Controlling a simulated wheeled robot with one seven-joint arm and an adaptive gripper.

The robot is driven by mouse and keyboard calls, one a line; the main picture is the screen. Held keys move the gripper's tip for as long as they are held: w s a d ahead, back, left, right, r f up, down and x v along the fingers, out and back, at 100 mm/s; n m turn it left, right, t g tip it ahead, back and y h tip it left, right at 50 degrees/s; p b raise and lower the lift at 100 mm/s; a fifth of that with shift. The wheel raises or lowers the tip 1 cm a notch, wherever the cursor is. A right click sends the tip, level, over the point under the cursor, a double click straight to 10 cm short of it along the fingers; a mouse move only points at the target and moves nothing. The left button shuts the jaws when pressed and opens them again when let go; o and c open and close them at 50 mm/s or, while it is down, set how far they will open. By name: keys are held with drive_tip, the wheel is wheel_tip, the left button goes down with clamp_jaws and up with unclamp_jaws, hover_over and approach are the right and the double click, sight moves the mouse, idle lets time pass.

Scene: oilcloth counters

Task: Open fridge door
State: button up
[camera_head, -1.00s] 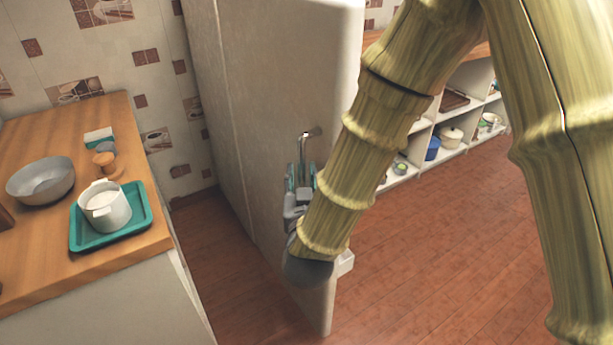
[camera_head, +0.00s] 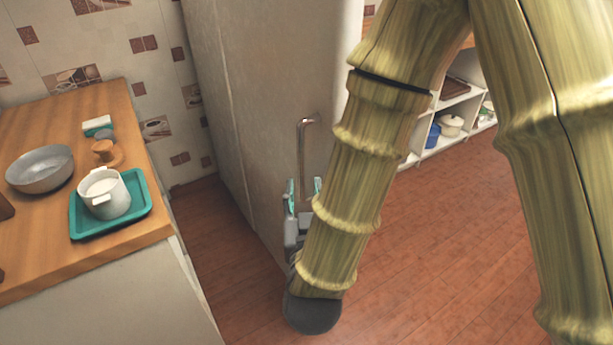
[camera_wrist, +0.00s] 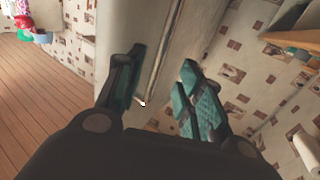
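The fridge (camera_head: 265,60) is a tall, pale, worn body in the middle of the head view, and its door looks closed or nearly so. Its handle (camera_head: 302,150) is a thin upright metal bar with a bent top. My gripper (camera_head: 304,188) is at the lower part of the handle, with teal-padded fingers apart. The handle's lower end is hidden by the gripper. In the wrist view, the fingers (camera_wrist: 162,62) are spread, with a small bright metal end (camera_wrist: 143,103) between them. I cannot tell whether either finger touches the handle.
At left, a wooden counter (camera_head: 130,240) holds a teal tray (camera_head: 80,226) with a white pot (camera_head: 106,196), and a grey bowl (camera_head: 38,170). White shelves (camera_head: 440,143) with pots stand behind my arm. Red-brown floor (camera_head: 430,240) is open at right.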

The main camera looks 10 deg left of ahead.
drive_tip(key=shift+s+d, duration=0.2)
drive_tip(key=shift+s, duration=0.8)
drive_tip(key=s+d+f+g+h+p, duration=0.1)
drive_tip(key=s+d+f+g, duration=0.2)
drive_tip(key=f, duration=0.6)
drive_tip(key=d+f+m+g, duration=0.1)
drive_tip(key=d+f+g, duration=0.2)
drive_tip(key=d+f, duration=0.4)
drive_tip(key=s+d+f+g+h+p, duration=0.1)
drive_tip(key=s+d+f+g, duration=0.15)
drive_tip(key=f, duration=0.75)
drive_tip(key=s+d+f+g, duration=0.4)
drive_tip(key=s+d+f, duration=0.3)
drive_tip(key=s, duration=0.3)
drive_tip(key=s+d+f+m+g+h+p, duration=0.1)
drive_tip(key=s+d+f+g, duration=0.4)
drive_tip(key=s+d, duration=0.5)
wheel_tip(320, 180, down, 3)
drive_tip(key=shift+s+r+m, duration=0.2)
drive_tip(key=shift+s+m, duration=0.1)
